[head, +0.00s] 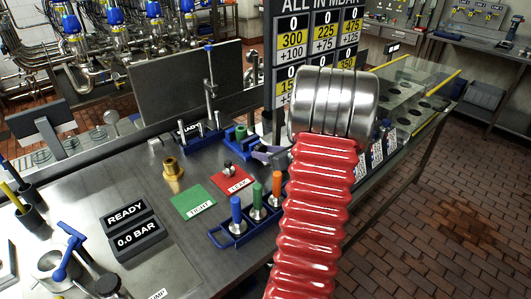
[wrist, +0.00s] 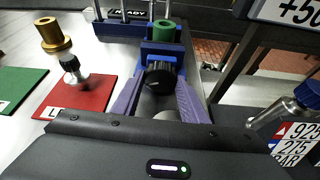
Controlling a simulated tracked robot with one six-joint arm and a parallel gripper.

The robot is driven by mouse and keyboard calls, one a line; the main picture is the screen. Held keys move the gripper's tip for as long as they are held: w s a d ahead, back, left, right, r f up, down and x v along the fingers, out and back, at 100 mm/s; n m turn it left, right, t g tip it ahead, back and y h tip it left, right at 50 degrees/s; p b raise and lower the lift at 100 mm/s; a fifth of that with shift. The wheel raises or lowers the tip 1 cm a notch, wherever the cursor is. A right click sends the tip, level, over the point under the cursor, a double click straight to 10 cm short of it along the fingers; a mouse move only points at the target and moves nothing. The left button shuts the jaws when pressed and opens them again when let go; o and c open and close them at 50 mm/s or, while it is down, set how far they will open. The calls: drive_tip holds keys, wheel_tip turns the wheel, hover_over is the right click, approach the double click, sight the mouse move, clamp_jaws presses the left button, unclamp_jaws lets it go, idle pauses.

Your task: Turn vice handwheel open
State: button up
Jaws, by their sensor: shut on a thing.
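The blue vice (wrist: 163,48) stands at the top middle of the wrist view with a green cylindrical part (wrist: 164,30) in it. Its black ridged handwheel (wrist: 160,76) faces me, with a white mark on its face. My gripper (wrist: 159,88) has its purple fingers on either side of the handwheel, shut on it. In the head view the vice (head: 236,135) is on the bench beyond the red mat. My gripper (head: 266,152) reaches its near right side there, and my red arm hides part of the bench. The handwheel is hard to make out in that view.
A red mat (head: 232,181) bears a small dark-topped metal part (head: 229,169). A green mat (head: 193,202), a brass fitting (head: 173,169) and a blue rack (head: 236,238) with coloured handles are nearby. A pressure board (head: 293,50) stands behind my arm.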

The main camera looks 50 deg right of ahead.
drive_tip(key=shift+n, duration=0.3)
drive_tip(key=shift+a+f+n+h, duration=0.1)
drive_tip(key=shift+a+n+h, duration=0.05)
drive_tip(key=shift+n+h, duration=0.65)
drive_tip(key=shift+a+n+h, duration=0.1)
drive_tip(key=shift+n+h, duration=0.5)
drive_tip(key=shift+n, duration=0.3)
drive_tip(key=o, duration=1)
drive_tip(key=shift+o, duration=0.2)
wheel_tip(320, 180, up, 10)
